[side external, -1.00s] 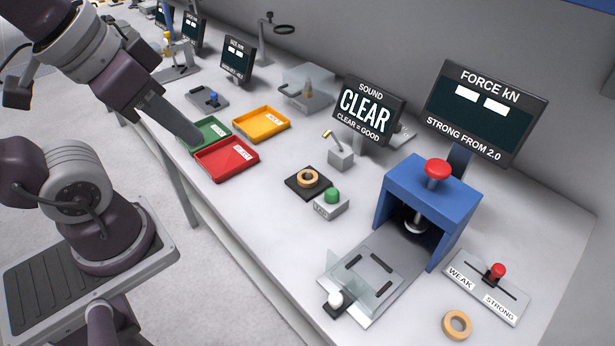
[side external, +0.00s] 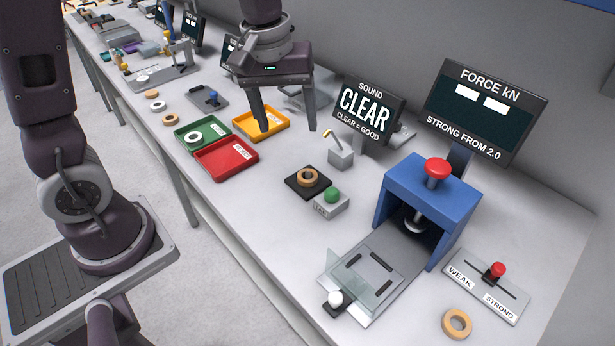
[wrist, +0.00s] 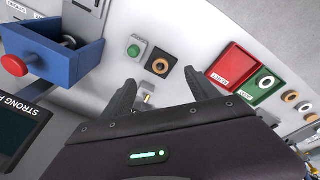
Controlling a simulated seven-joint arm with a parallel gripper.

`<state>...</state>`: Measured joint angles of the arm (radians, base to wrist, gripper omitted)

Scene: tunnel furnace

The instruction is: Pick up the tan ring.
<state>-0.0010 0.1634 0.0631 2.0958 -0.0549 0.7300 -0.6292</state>
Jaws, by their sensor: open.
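A tan ring (side external: 308,177) with a dark centre lies on a black square pad (side external: 291,184) at mid-table; it also shows in the wrist view (wrist: 160,66). Another tan ring (side external: 457,323) lies on the table at the front right, beside the WEAK/STRONG slider. More tan rings (side external: 170,118) lie on the table beyond the green tray. My gripper (side external: 288,129) is open, fingers pointing down, above the table around the yellow tray and behind the pad. In the wrist view, the pad ring appears between and beyond the fingertips, with nothing held.
The green tray (side external: 176,134) holds a pale ring. A red tray (side external: 225,175) and yellow tray (side external: 283,123) stand beside it. A green button box (side external: 331,205) adjoins the pad. A small hammer stand (side external: 341,155), CLEAR sign (side external: 366,110) and blue press (side external: 400,185) stand to the right.

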